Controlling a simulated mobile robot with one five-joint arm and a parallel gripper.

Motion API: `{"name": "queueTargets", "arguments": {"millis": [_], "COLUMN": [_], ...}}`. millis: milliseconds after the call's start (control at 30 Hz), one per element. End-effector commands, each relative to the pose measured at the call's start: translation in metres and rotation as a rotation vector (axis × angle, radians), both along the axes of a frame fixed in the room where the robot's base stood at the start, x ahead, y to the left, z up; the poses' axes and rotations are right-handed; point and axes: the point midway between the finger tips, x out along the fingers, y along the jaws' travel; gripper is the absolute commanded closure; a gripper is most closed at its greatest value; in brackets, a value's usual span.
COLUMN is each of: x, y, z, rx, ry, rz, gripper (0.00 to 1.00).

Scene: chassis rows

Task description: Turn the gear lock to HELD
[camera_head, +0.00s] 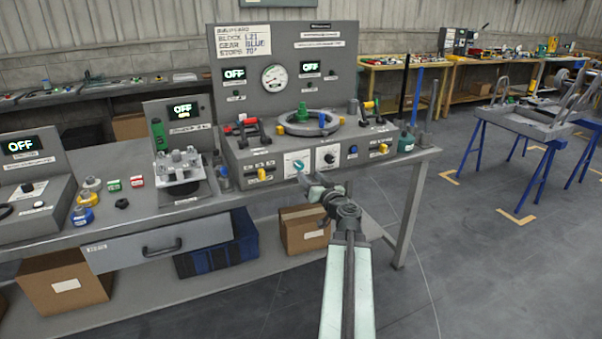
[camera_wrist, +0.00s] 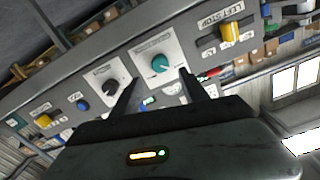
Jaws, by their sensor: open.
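A teal knob (camera_head: 299,166) sits on a white plate on the sloped front panel of the grey test bench (camera_head: 237,160). A black knob (camera_head: 329,158) sits on a similar plate to its right. The plates' small print is unreadable, so I cannot tell which knob is the gear lock or its setting. My gripper (camera_head: 306,180) is open and empty, just in front of the teal knob. In the wrist view, my gripper (camera_wrist: 157,88) has its fingers spread, with the teal knob (camera_wrist: 160,63) beyond and between the tips, apparently not gripped. The black knob (camera_wrist: 110,87) lies left of the fingers.
A yellow stop lever (camera_head: 264,175) is left of the knobs; a blue button (camera_head: 352,149) and another yellow lever (camera_head: 383,148) are right. A ring fixture (camera_head: 340,128) with red-handled clamps stands above. A cardboard box (camera_head: 304,232) is below the bench.

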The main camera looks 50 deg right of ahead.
Motion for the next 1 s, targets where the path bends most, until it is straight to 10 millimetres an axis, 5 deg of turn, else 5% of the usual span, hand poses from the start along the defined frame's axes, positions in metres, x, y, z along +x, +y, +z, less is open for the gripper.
{"name": "queueTargets", "arguments": {"millis": [300, 600, 800, 867, 1000], "x": [0.055, 0.062, 0.062, 0.06, 0.063], "y": [-0.022, -0.023, -0.022, -0.011, -0.019], "z": [0.0, 0.0, 0.0, 0.0, 0.0], "rx": [0.0, 0.0, 0.0, 0.0, 0.006], "ry": [0.001, 0.001, 0.001, 0.001, -0.001], "rz": [0.004, 0.003, 0.004, 0.006, 0.008], "gripper": [0.48, 0.48, 1.0, 1.0, 1.0]}}
